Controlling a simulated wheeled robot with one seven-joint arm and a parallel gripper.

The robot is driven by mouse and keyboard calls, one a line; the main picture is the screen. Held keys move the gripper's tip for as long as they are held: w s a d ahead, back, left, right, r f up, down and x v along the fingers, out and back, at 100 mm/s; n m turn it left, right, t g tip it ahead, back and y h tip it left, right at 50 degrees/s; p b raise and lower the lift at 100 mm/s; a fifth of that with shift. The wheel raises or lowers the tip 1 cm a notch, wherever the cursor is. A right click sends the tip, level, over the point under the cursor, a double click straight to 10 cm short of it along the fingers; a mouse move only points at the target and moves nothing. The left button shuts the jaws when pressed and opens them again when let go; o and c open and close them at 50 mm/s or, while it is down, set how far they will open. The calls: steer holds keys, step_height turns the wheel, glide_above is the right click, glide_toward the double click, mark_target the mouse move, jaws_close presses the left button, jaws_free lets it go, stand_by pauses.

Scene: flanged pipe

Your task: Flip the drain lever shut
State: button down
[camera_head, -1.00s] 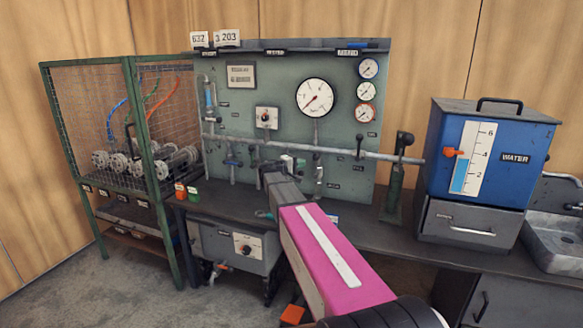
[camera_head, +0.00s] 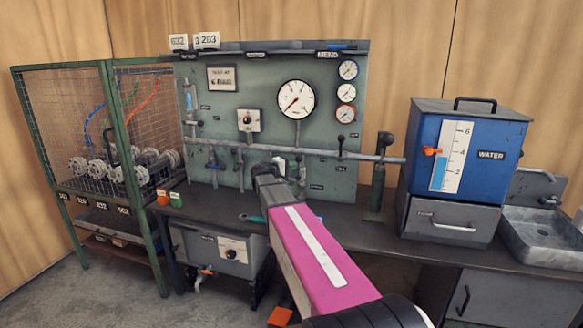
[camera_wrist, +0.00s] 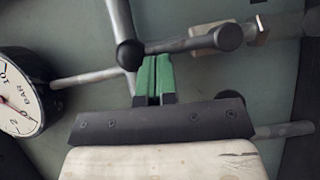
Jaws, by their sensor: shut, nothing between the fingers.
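In the wrist view, a lever (camera_wrist: 190,44) with a black ball knob and a thicker dark round end lies across the view in front of the panel. It appears to be the drain lever; no label on it is readable. My gripper (camera_wrist: 152,60) has its green fingers together and empty, with tips right by the lever near the ball knob. I cannot tell whether they touch it. In the head view my gripper (camera_head: 281,165) is in front of the panel below the large gauge, and my arm hides much of the lever area.
The green-grey panel (camera_head: 225,105) carries a large gauge (camera_head: 296,98), three small gauges and a horizontal pipe (camera_head: 370,157). A blue water tank (camera_head: 480,150) and a sink stand at right. A mesh cage (camera_head: 60,130) stands at left. Bench space lies between arm and tank.

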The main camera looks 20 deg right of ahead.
steer(key=shift+s+d+r+m, duration=0.1)
steer(key=shift+s+d+m, duration=0.1)
steer(key=shift+m, duration=0.1)
steer(key=d+m+y, duration=0.1)
steer(key=s+d+m+y, duration=0.1)
steer(key=m+y, duration=0.1)
steer(key=s+d+m+y, duration=0.1)
steer(key=m, duration=0.1)
steer(key=shift+s+d+y, duration=0.25)
steer(key=shift+d+y, duration=0.1)
steer(key=shift+y, duration=0.05)
steer(key=shift+s+d+f+m+t+y, duration=0.4)
steer(key=shift+d+f+m+y, duration=0.15)
steer(key=shift+f+m+y, duration=0.25)
steer(key=shift+s+d+f+m+t+y, duration=0.35)
steer(key=shift+d+f+m+y, duration=0.25)
steer(key=shift+m+y, duration=0.2)
steer(key=shift+s+d+f+m+t+y, duration=0.3)
steer(key=shift+d+f+m+t+y, duration=0.2)
steer(key=shift+f+m+y, duration=0.3)
steer(key=shift+d+r, duration=0.1)
